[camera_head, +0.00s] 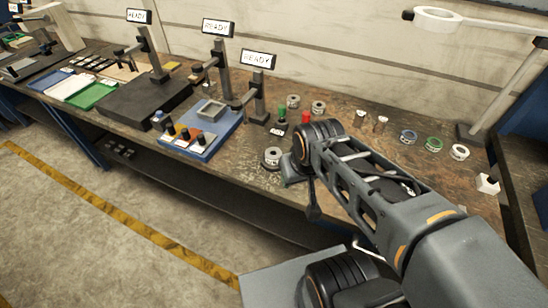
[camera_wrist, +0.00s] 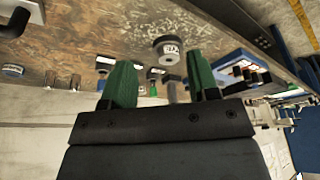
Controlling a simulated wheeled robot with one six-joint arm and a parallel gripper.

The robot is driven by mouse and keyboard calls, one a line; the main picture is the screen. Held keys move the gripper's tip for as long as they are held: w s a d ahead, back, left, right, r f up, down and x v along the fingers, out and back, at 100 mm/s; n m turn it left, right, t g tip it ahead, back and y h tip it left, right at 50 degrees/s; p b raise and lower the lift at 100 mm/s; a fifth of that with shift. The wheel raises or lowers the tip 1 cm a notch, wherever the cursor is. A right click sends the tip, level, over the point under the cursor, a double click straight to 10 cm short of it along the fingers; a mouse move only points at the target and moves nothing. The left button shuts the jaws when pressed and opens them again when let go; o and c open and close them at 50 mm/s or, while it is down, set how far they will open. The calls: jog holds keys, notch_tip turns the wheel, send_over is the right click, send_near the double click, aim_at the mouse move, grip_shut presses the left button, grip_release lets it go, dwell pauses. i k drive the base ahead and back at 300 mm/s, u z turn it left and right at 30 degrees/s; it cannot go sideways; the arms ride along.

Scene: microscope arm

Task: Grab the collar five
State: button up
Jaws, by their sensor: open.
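Several ring-shaped collars stand on the workbench; I cannot read their numbers. A grey collar (camera_head: 272,157) sits near the bench's front edge, just left of my arm. Two more grey collars, one (camera_head: 292,101) and another (camera_head: 318,107), stand further back. A blue collar (camera_head: 408,136), a green collar (camera_head: 433,144) and a white collar (camera_head: 459,152) stand in a row at the right. My gripper (camera_wrist: 163,82) is open and empty, with green fingers in the wrist view. A grey labelled collar (camera_wrist: 168,48) shows beyond the gap between the fingertips, apart from them.
A green button (camera_head: 282,112) and a red button (camera_head: 306,117) stand behind my arm. A blue tray (camera_head: 208,150) and posts with READY signs (camera_head: 258,59) are at the left. A ring lamp (camera_head: 437,18) overhangs the right.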

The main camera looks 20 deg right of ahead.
aim_at(273, 157)
jog(key=u, duration=1.95)
jog(key=i, duration=2.35)
jog(key=z, duration=3.65)
